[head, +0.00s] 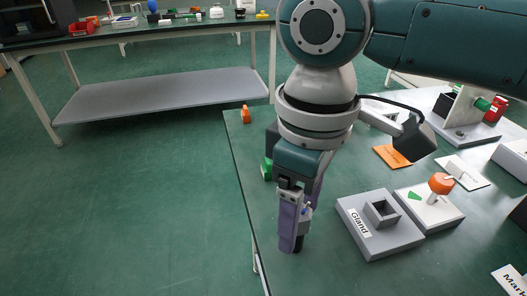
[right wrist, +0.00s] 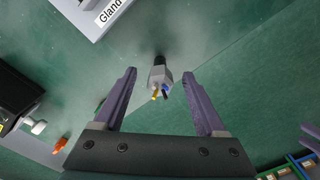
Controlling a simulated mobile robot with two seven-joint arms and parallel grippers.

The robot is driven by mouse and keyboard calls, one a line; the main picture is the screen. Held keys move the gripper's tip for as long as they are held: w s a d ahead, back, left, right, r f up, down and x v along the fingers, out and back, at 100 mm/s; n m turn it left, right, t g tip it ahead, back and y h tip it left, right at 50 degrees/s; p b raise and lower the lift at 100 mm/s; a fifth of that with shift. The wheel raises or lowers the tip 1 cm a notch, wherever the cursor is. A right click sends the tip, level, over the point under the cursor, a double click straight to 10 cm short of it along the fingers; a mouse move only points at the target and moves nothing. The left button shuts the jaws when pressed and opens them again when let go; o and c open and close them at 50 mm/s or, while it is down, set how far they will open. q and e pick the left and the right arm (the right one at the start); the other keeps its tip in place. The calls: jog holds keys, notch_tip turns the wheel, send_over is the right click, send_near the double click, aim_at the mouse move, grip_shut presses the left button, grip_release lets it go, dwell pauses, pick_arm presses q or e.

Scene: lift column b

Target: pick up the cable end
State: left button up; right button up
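The cable end (right wrist: 158,76) shows in the right wrist view as a grey hexagonal fitting with short yellow, blue and dark wires, and a dark cable running behind it. My right gripper (right wrist: 159,73) is open, with one purple finger on each side of the cable end and a visible gap on both sides. In the head view my right gripper (head: 293,247) points down over the left part of the green table; its fingers mostly hide the cable end. My left gripper is not in view.
A grey block labelled Gland (head: 355,241) with a square socket stands right of the gripper. Beside it is a white block (head: 438,213) with an orange knob. An orange card (head: 391,156) lies behind. The table's left edge is close to the gripper.

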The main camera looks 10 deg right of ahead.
jog(key=c, duration=1)
grip_shut()
jog(key=shift+r, duration=0.1)
